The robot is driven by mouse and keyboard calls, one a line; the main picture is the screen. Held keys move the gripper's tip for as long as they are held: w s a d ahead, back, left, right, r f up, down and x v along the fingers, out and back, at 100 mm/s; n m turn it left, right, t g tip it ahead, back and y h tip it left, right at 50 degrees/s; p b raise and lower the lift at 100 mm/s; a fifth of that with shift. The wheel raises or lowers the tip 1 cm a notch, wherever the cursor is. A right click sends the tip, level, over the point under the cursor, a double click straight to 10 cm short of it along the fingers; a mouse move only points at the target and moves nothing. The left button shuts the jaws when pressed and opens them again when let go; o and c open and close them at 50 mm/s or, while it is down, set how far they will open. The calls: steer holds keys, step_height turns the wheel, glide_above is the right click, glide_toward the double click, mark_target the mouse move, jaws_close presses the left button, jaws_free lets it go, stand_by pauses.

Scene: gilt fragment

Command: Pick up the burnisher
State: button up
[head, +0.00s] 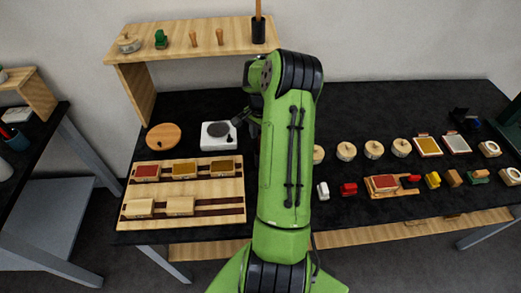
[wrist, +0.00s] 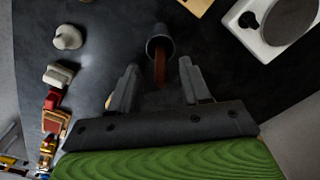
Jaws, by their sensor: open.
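In the wrist view a brown stick-like handle (wrist: 160,72) reaches out of a dark round cup (wrist: 160,39). It may be the burnisher, but its working end is hidden and I cannot be sure. My gripper (wrist: 158,65) is open, with one finger on each side of the handle and visible gaps to both. I cannot tell how far the handle is in depth from the fingers. In the head view my green arm hides this spot. Another dark cup (head: 258,30) with a wooden stick (head: 258,9) stands on the shelf.
A white device with a grey disc (head: 218,135) and a round wooden board (head: 163,137) are left of my arm. A wooden rack with blocks (head: 228,187) lies in front of them. Round-lidded pots (head: 346,151) and several small items stand right.

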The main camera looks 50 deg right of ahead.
steer(key=shift+w+f, duration=0.1)
steer(key=shift+f, duration=0.85)
jaws_close()
